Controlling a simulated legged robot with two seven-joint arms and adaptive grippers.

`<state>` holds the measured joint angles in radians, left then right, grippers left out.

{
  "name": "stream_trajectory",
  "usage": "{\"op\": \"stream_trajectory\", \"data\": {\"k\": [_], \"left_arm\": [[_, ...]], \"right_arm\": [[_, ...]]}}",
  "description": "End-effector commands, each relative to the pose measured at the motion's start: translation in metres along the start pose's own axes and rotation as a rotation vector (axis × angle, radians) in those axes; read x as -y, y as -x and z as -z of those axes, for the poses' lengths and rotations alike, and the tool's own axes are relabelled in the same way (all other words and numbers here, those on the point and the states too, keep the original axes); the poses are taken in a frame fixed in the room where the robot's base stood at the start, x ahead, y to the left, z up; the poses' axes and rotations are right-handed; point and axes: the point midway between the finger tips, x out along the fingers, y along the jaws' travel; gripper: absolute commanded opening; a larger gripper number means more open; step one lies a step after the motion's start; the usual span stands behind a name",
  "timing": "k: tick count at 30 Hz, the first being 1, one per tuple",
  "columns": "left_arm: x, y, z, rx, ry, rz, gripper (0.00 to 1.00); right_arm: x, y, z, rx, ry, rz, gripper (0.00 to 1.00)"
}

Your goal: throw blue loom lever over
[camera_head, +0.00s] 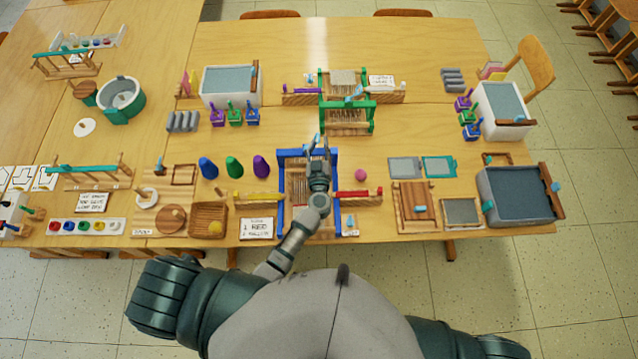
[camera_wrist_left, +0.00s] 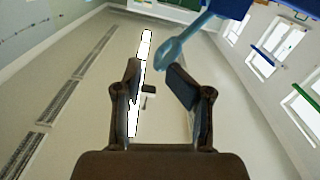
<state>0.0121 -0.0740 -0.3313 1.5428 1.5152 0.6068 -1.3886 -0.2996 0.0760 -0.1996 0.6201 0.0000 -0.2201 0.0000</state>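The blue loom (camera_head: 283,190) stands at the near edge of the table, with white-brown threads in its frame. Its light-blue lever (camera_head: 316,138) shows at the top crossbar, close to my left gripper's fingertips. In the left wrist view the lever (camera_wrist_left: 175,50) hangs from a blue beam (camera_wrist_left: 228,6), its rounded end just beyond the right finger. My left gripper (camera_head: 320,150) is over the loom, covering part of it. In the left wrist view the gripper (camera_wrist_left: 158,85) is open, with nothing between its fingers. Contact with the lever cannot be told. My right gripper is out of view.
A green loom (camera_head: 372,117) with its own lever (camera_head: 355,93) stands behind. Right are a red shuttle (camera_head: 357,193) and a pink ball (camera_head: 361,175).

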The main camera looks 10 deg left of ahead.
Motion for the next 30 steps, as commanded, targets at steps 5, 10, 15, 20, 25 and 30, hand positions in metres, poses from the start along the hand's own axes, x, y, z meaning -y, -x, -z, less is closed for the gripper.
{"op": "stream_trajectory", "data": {"k": [5, 10, 15, 20, 25, 30], "left_arm": [[0.001, 0.014, 0.001, 0.000, -0.001, 0.001, 0.39], [0.001, 0.027, 0.001, 0.000, 0.000, 0.002, 0.39], [0.001, 0.040, 0.001, 0.000, 0.000, 0.002, 0.39], [0.001, 0.052, 0.001, 0.000, -0.001, 0.003, 0.39], [0.001, 0.066, 0.001, 0.000, -0.001, 0.002, 0.39], [0.001, 0.079, 0.001, 0.000, -0.002, 0.003, 0.39]], "right_arm": [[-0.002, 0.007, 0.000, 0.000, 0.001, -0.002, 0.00], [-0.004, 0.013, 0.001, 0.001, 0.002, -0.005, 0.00], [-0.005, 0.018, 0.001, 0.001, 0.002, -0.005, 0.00], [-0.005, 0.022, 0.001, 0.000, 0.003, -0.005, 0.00], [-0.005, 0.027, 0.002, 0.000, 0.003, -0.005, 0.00], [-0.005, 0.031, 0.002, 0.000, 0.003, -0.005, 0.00]]}}
